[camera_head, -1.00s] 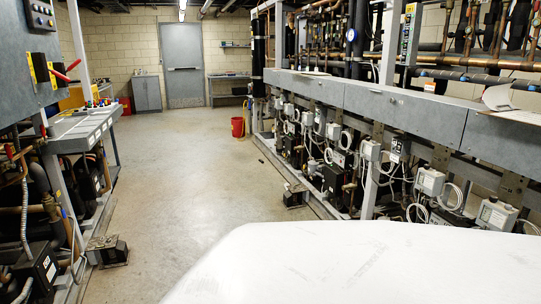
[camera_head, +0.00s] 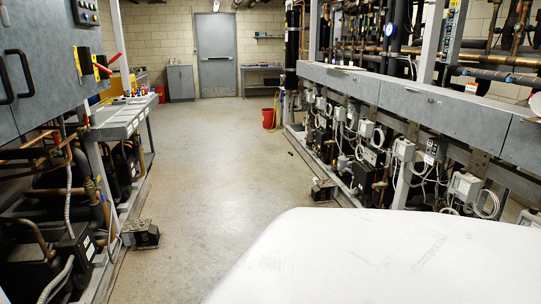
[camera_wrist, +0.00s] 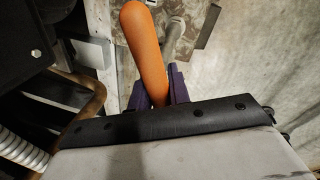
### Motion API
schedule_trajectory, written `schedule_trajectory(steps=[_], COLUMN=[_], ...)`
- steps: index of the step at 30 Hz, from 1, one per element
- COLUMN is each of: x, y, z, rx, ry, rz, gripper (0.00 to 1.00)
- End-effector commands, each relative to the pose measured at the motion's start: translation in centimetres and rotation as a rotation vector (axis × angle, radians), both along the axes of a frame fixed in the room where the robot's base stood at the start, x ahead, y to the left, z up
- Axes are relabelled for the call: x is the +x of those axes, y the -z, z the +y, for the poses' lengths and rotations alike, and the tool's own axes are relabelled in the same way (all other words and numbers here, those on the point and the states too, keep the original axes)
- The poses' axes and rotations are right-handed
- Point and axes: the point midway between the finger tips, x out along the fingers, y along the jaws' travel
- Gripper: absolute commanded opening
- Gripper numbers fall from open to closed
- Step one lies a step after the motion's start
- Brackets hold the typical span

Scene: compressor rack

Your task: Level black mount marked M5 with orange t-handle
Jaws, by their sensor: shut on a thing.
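The orange handle (camera_wrist: 145,45) stands out in the wrist view, tilted and running up from between the purple fingers of my gripper (camera_wrist: 158,92). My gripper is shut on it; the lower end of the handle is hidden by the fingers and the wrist. A grey metal rod (camera_wrist: 180,32) shows just right of the handle; I cannot tell whether it is part of it. In the head view, a black block with a metal plate (camera_head: 140,234) sits low by the left rack, and a similar black block (camera_head: 323,191) by the right rack. No M5 mark is legible.
The left rack bench (camera_head: 118,118) and the right rack (camera_head: 400,100), with pipes and cables, flank an open concrete floor (camera_head: 220,160). A red bucket (camera_head: 268,118) stands far back near the right rack. A grey door (camera_head: 216,55) is at the back wall.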

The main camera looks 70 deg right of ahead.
Motion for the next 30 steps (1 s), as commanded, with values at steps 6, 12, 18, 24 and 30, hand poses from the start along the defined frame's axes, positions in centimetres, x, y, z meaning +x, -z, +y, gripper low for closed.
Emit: schedule_trajectory(steps=[6, 12, 18, 24, 30], x=[0.0, 0.0, 0.1, 0.1, 0.1], y=[0.0, -0.4, -1.6, -2.6, -3.5], z=[0.0, 0.0, 0.1, 0.1, 0.1], rx=[0.001, 0.001, 0.003, 0.003, 0.002], ry=[0.001, 0.001, 0.001, 0.000, 0.000], rz=[0.000, 0.000, -0.001, -0.002, -0.001], gripper=[0.00, 0.00, 0.00, 0.00, 0.00])
